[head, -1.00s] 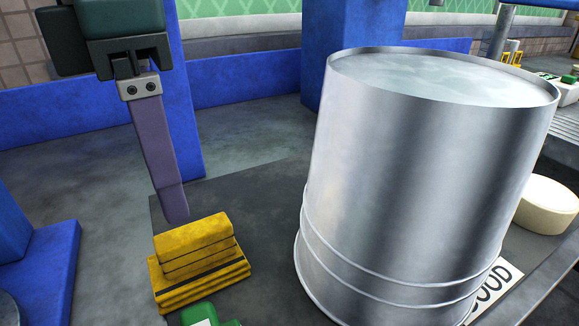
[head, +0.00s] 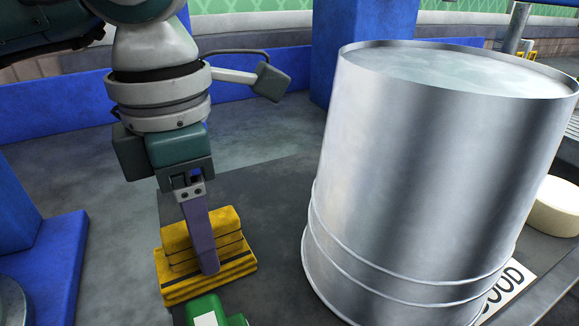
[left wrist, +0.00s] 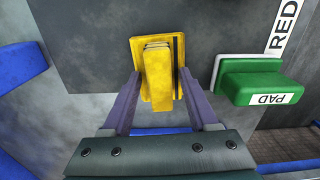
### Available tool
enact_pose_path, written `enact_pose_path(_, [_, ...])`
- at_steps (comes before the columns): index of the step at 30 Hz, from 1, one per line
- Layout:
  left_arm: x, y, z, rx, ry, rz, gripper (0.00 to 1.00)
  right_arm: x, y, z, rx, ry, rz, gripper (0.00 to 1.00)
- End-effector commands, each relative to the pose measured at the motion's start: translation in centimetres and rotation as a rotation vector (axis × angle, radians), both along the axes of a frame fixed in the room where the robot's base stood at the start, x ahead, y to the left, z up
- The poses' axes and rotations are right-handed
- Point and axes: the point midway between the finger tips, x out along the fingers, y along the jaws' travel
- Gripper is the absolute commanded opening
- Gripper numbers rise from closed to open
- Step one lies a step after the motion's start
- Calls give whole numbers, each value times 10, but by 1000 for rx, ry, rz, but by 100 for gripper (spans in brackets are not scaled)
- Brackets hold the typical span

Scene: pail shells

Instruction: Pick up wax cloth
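The wax cloth (head: 178,240) appears to be the yellow folded block with dark lines, a narrower upper part on a wider base. It lies on the dark grey surface left of the metal pail. In the left wrist view the wax cloth (left wrist: 158,90) is between the two purple fingers. My left gripper (head: 208,268) points down over it, with one finger in front of it in the head view and the other hidden. In the left wrist view the left gripper (left wrist: 159,72) is open, its fingers either side of the upper part, with narrow gaps showing. My right gripper is not in view.
A large metal pail (head: 430,170) stands close on the right. A green pad (left wrist: 250,82) marked PAD lies beside the cloth, and it shows at the bottom of the head view (head: 226,315). A cream round object (head: 557,205) is at far right. Blue posts and low walls stand behind.

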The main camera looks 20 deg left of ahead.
Motion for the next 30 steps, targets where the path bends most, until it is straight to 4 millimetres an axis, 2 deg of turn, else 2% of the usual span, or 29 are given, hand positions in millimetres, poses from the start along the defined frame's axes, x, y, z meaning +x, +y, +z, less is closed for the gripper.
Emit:
enact_pose_path(2, [0, 0, 0, 0, 0, 0, 50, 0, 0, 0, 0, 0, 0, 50])
enact_pose_path(15, [0, 0, 0, 0, 0, 0, 0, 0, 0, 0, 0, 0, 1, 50])
enact_pose_path(30, [0, 0, 3, -1, -1, 0, 0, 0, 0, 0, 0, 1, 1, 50])
